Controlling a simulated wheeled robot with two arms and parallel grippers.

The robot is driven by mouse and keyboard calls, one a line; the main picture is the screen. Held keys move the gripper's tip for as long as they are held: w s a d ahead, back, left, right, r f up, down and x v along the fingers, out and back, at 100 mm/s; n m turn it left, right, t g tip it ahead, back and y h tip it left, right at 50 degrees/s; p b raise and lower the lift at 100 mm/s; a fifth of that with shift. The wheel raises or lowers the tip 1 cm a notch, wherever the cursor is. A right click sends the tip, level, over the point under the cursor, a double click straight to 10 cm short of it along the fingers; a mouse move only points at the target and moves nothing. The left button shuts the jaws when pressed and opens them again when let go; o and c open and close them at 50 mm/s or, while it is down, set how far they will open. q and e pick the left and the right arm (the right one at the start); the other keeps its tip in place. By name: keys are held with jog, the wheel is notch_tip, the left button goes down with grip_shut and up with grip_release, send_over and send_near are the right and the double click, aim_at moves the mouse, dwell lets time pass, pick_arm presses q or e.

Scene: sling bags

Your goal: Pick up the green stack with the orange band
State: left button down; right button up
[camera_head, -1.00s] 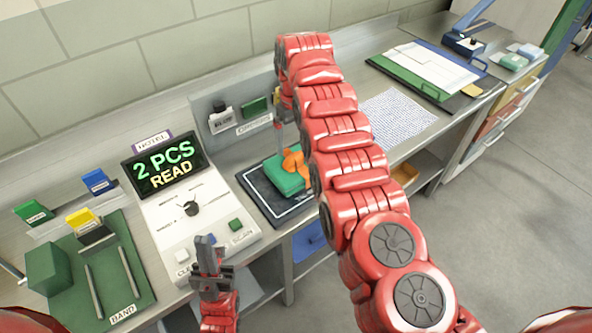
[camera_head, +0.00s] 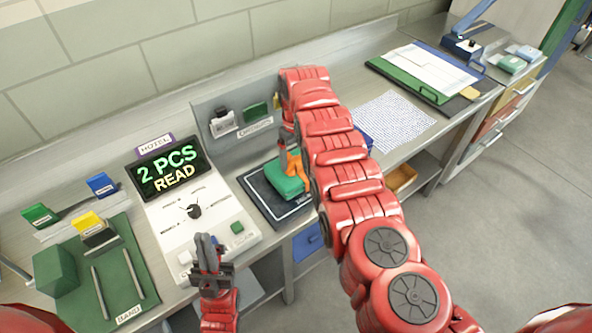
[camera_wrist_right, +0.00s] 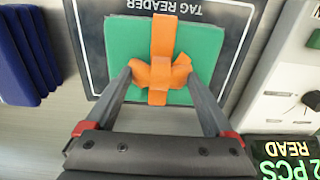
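The green stack (camera_head: 284,180) lies on the dark tag reader pad in the head view. An orange band with a bow crosses its top; in the right wrist view the stack (camera_wrist_right: 119,43) and its orange band (camera_wrist_right: 163,35) show clearly. My right gripper (camera_wrist_right: 160,75) is open, its fingers over the stack's near part, one on each side of the bow. Whether the fingertips touch the bow or stack, I cannot tell. In the head view my right arm hides part of the stack. My left gripper (camera_head: 207,240) hangs empty before the console; its finger gap is unclear.
A console with a "2 PCS READ" display (camera_head: 168,169) stands left of the tag reader pad (camera_head: 257,203). A green band tray (camera_head: 130,265) lies further left. Blue stacked pieces (camera_wrist_right: 25,55) lie beside the pad. A white sheet (camera_head: 395,120) lies to the right.

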grip_shut()
